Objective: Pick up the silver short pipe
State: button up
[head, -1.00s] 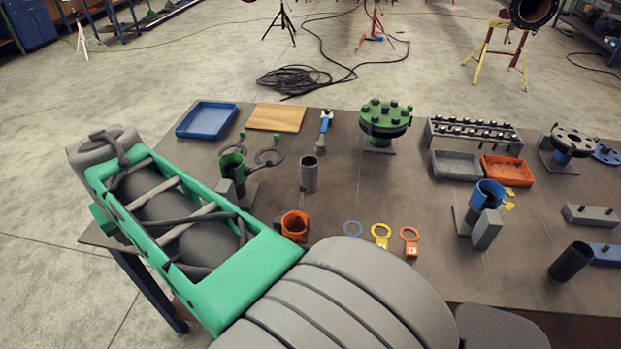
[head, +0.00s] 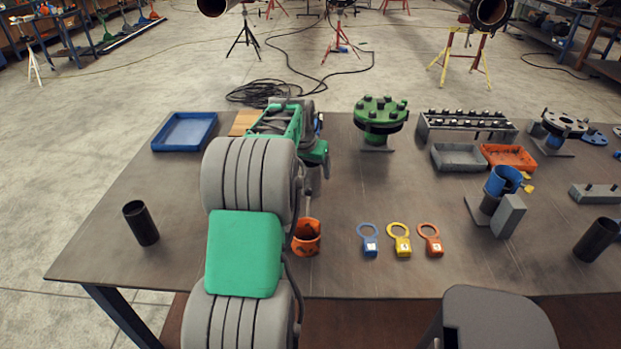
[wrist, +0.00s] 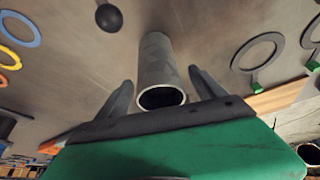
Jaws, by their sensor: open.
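The silver short pipe (wrist: 156,60) stands on the table in the wrist view, its open end facing the camera. My gripper (wrist: 160,80) is open, with one dark finger on each side of the pipe. Gaps show between the fingers and the pipe wall, so it does not look gripped. In the head view my arm and the green wrist housing cover the pipe's spot, and I cannot make out the pipe or the fingertips clearly there.
A green flanged part (head: 380,118) stands behind right. A black pipe (head: 141,223) stands left. The table's front left is mostly clear.

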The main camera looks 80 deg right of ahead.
jog(key=x, duration=0.3)
jog(key=shift+f, duration=0.1)
grip_shut()
dwell(0.7)
